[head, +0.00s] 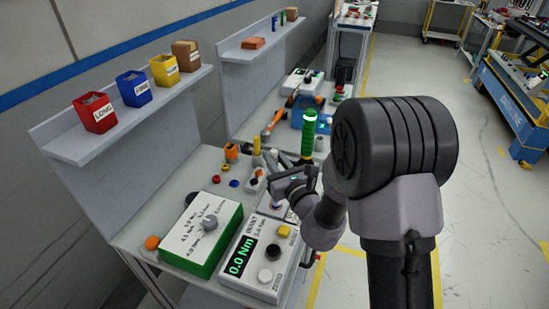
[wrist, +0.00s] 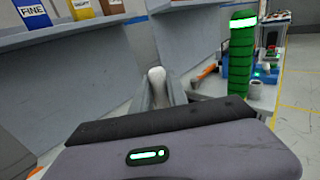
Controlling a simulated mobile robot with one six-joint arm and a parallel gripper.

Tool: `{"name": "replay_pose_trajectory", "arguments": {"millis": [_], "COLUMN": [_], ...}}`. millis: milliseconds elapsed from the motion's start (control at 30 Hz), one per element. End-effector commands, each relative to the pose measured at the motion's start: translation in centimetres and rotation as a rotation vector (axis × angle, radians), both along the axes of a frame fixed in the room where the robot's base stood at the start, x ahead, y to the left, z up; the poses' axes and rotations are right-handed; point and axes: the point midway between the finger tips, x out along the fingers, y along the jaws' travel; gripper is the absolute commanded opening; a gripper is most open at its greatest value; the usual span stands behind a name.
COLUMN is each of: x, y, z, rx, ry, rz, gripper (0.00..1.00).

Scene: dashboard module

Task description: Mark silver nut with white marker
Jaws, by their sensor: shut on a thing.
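My gripper (head: 272,163) is over the far part of the near bench and shows partly behind my own arm. In the wrist view its two grey fingers (wrist: 158,92) are shut on a white, round-ended thing (wrist: 157,76), which looks like the white marker. Its lower part is hidden by the gripper body. I cannot pick out the silver nut in either view; the area around the fingertips is small and partly covered.
A green ribbed column (head: 308,135) stands close right of the gripper. A yellow upright piece (head: 256,145) and an orange holder (head: 231,152) stand to its left. A green-sided box (head: 202,235) and a torque meter (head: 256,258) fill the bench front. Labelled bins (head: 95,112) line the shelf.

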Motion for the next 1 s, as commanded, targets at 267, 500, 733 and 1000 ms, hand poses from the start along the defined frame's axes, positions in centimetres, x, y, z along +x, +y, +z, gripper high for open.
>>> {"name": "replay_pose_trajectory", "arguments": {"millis": [267,500,733,1000], "x": [0.0,0.0,0.0,0.0], "y": [0.0,0.0,0.0,0.0], "z": [-2.2,-4.6,-5.5,-5.3], "rx": [0.000,-0.001,-0.001,0.000], "ry": [0.000,0.001,0.000,0.000], "rz": [0.000,0.000,0.000,0.000], "gripper": [0.00,0.00,0.00,0.00]}}
